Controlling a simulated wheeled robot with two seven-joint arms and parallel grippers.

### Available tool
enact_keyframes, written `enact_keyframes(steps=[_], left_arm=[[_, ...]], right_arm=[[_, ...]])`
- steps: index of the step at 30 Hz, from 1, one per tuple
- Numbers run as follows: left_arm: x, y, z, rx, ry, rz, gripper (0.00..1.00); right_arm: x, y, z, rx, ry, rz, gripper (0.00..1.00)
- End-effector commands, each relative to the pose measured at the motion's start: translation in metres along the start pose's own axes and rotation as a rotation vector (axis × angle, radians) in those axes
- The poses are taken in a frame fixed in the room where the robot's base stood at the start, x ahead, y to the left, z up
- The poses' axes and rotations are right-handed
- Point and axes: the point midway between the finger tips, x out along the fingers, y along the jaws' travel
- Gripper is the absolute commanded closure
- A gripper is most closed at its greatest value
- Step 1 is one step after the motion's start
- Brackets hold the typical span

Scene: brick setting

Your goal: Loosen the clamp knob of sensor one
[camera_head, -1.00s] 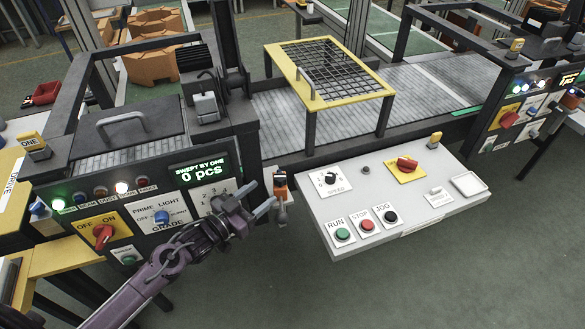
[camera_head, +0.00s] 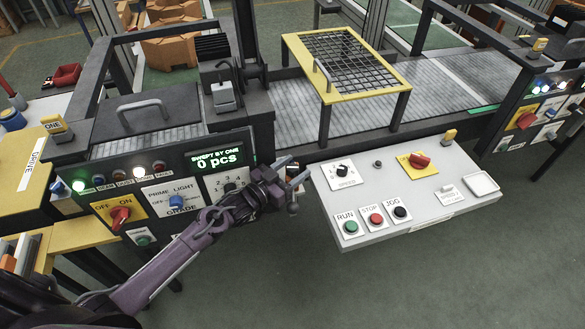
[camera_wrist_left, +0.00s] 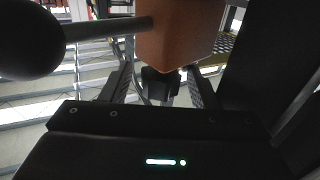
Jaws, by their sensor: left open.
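My left gripper (camera_head: 293,188) is open at the right end of machine one's front panel, beside the left edge of the grey control desk. In the head view it mostly covers the small orange sensor block. In the left wrist view, this orange-brown block (camera_wrist_left: 178,38) is just beyond my open fingers (camera_wrist_left: 160,88). A grey rod (camera_wrist_left: 105,28) runs from the block to a large dark rounded knob (camera_wrist_left: 28,38) at the upper left, close to the camera. The knob is outside the space between the fingers. My right gripper is not in view.
The control desk (camera_head: 330,205) carries RUN, STOP and JOG buttons close to my gripper. Machine one's panel (camera_head: 160,205) with its switches lies behind my left forearm. A yellow-framed mesh guard (camera_head: 298,55) stands over the conveyor. Open floor lies in front.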

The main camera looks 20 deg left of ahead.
Motion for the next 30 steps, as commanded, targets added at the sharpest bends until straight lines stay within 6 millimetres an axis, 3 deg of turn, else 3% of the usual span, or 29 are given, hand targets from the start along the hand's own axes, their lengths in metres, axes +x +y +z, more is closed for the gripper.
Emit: enact_keyframes(steps=[2,12,24,30], left_arm=[[0.000,0.000,0.000,0.000,0.000,0.000,0.48],[0.000,0.000,0.000,0.000,0.000,0.000,0.90],[0.001,0.001,-0.001,-0.004,0.004,-0.243,0.89],[0.000,0.000,-0.001,0.000,0.001,-0.279,0.89]], right_arm=[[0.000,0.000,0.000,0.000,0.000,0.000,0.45],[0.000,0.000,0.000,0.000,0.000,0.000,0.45],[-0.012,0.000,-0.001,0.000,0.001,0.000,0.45],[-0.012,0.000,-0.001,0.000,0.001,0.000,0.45]])
